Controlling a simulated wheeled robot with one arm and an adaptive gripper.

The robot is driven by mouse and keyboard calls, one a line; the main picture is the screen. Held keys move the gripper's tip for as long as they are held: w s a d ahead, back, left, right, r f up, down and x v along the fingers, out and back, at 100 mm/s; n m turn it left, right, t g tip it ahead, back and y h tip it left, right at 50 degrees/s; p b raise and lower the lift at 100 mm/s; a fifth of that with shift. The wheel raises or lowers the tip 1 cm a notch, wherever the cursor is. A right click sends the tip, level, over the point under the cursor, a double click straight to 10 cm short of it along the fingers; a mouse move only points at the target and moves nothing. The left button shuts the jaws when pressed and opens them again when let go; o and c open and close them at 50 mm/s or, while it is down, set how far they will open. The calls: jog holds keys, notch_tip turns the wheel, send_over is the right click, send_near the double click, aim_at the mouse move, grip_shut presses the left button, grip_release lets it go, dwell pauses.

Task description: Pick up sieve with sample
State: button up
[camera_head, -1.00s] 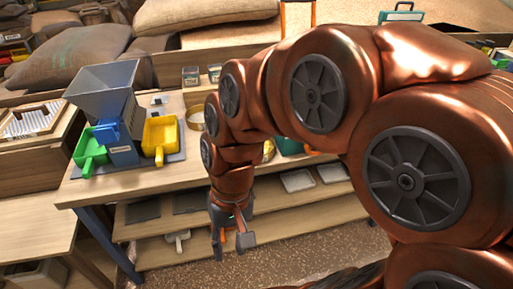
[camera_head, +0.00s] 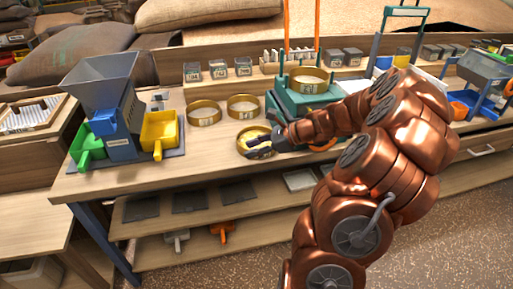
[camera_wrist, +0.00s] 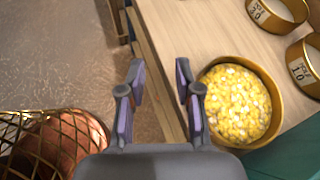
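The sieve with sample (camera_wrist: 240,103), a brass ring filled with yellow kernels, lies right of my gripper in the wrist view. In the head view this sieve (camera_head: 241,145) stands near the front edge of the table, partly hidden by my gripper (camera_head: 262,148). In the wrist view my gripper (camera_wrist: 158,92) is open, with nothing between its fingers. The fingers show over the table's edge and the floor, beside the sieve rather than around it. I cannot tell whether the right finger touches the rim.
Two more brass sieves (camera_head: 204,113) (camera_head: 243,106) stand behind. A green machine (camera_head: 287,103) bearing another sieve (camera_head: 309,80) is close on the right. A grey hopper device (camera_head: 112,105) with green and yellow trays stands left. The lower shelf (camera_head: 205,228) is below.

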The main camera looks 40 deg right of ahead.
jog(key=d+f+m+t+h, duration=0.1)
jog(key=d+f+m+t, duration=0.2)
jog(key=d, duration=0.5)
jog(key=shift+m+g, duration=0.4)
jog(key=shift+g, duration=0.1)
jog(key=shift+x, duration=3.85)
jog(key=shift+s+a, duration=0.15)
grip_shut()
